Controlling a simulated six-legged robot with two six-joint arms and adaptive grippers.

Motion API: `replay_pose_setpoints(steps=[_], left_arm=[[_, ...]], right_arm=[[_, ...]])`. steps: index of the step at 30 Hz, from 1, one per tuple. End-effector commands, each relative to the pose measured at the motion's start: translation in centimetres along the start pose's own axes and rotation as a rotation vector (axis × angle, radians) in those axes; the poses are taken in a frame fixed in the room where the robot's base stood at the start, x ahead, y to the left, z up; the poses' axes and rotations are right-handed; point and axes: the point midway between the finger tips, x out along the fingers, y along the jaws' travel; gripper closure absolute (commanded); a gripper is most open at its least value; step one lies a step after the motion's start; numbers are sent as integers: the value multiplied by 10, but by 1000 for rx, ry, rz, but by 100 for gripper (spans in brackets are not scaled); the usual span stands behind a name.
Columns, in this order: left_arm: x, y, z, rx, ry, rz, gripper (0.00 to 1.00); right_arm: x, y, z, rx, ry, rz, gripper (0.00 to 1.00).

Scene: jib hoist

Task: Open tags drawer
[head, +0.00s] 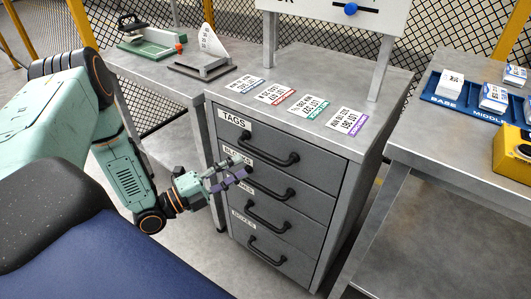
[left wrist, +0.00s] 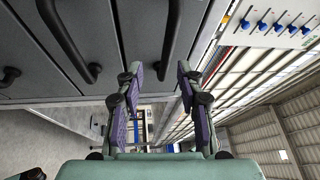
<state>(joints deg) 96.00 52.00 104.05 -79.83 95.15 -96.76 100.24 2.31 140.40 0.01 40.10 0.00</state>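The grey drawer cabinet stands in the middle of the head view. Its top drawer (head: 290,143) carries the label "TAGS" (head: 234,119) and is shut. Its dark bar handle (head: 268,158) runs across the front. My left gripper (head: 240,170) is in front of the cabinet's left side, just below and left of that handle. In the left wrist view my left gripper (left wrist: 159,72) has its two fingers wide apart and nothing gripped. The rightmost handle (left wrist: 172,38) there, which appears to be the tags handle, shows beyond and between the fingertips. Contact is not visible. My right gripper is not in view.
Lower drawers with similar handles (head: 268,217) are shut. Labelled cards (head: 310,107) lie on the cabinet top below a sign (head: 350,14). A left bench holds a green fixture (head: 150,45); a right bench holds a blue tray (head: 450,99) and yellow box (head: 513,150). Floor before the cabinet is clear.

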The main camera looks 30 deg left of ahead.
Motion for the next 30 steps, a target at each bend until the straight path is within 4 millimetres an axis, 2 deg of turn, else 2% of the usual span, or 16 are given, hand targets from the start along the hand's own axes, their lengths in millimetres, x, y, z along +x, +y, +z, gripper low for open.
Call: replay_pose_setpoints(steps=[4,10,24,30], left_arm=[[-2,-8,-2,94,6,-35,63],[2,-9,-1,153,2,-42,63],[66,-10,-2,152,7,-41,63],[76,-11,-2,150,4,-39,63]], right_arm=[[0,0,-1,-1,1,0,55],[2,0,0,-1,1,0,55],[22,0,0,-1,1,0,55],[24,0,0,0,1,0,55]])
